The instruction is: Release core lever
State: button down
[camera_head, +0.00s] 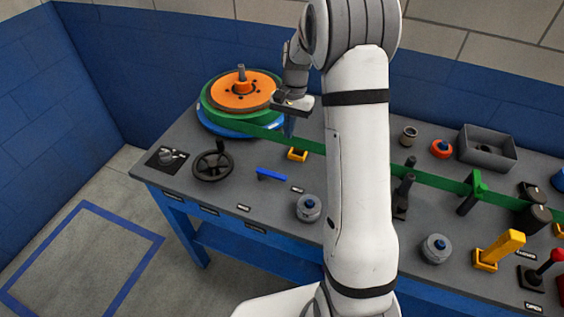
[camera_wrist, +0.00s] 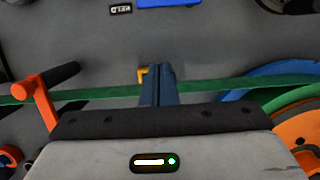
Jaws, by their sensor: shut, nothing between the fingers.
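My gripper (camera_head: 290,128) hangs over the back of the bench, just right of the orange and green reel. Its fingers (camera_wrist: 158,72) are together and empty. A blue lever bar (camera_head: 269,174) lies on the bench in front of it, beside a small label; I take it for the core lever. Its edge shows at the top of the wrist view (camera_wrist: 168,3), with a label (camera_wrist: 120,8) that seems to read HELD. My fingers are apart from it. A yellow bracket (camera_head: 297,154) stands below the gripper, partly hidden behind the fingers in the wrist view (camera_wrist: 143,72).
A green strip (camera_head: 310,146) runs from the reel (camera_head: 207,112) across the bench. A black handwheel (camera_head: 212,165) stands left of the blue lever and a grey knob (camera_head: 308,207) right of it. An orange arm with a black roller (camera_wrist: 35,98) is at the wrist view's left.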

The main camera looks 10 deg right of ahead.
jog(key=p+x, duration=0.1)
jog(key=x, duration=0.7)
jog(key=shift+s+a+f, duration=0.1)
jog(key=shift+s+f, duration=0.05)
jog(key=shift+f, duration=0.15)
jog(key=s+a, duration=0.1)
jog(key=s+a+p, duration=0.1)
jog(key=shift+s+r, duration=0.15)
jog(key=shift+s, duration=0.25)
jog(key=shift+s+a, duration=0.15)
jog(key=shift+s, duration=0.05)
